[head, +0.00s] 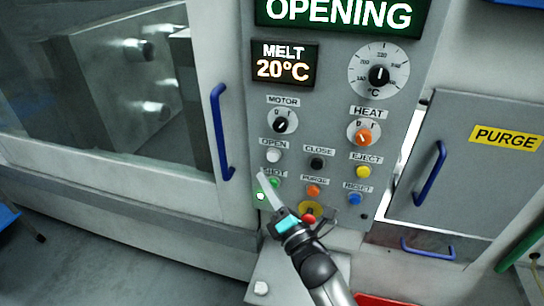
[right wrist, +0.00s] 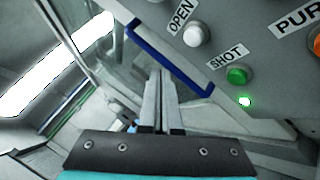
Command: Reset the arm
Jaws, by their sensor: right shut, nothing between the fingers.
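My right gripper (head: 264,177) is shut and empty in front of the control panel (head: 229,60) in the head view. Its thin pale fingers point up and left, with the tips just left of the green SHOT button (head: 274,182). In the right wrist view the shut fingers (right wrist: 159,78) reach up the middle, beside the blue door handle (right wrist: 168,60). The green SHOT button (right wrist: 237,75) and white OPEN button (right wrist: 194,35) are to their right. I cannot tell whether the tips touch the panel. My left gripper is not in view.
The sign (head: 338,14) reads OPENING and the melt display (head: 283,65) reads 20°C. Several buttons and knobs fill the panel, including the blue RESET button (head: 355,199). A red button (head: 309,218) sits near my wrist. The PURGE door (head: 470,175) is at right.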

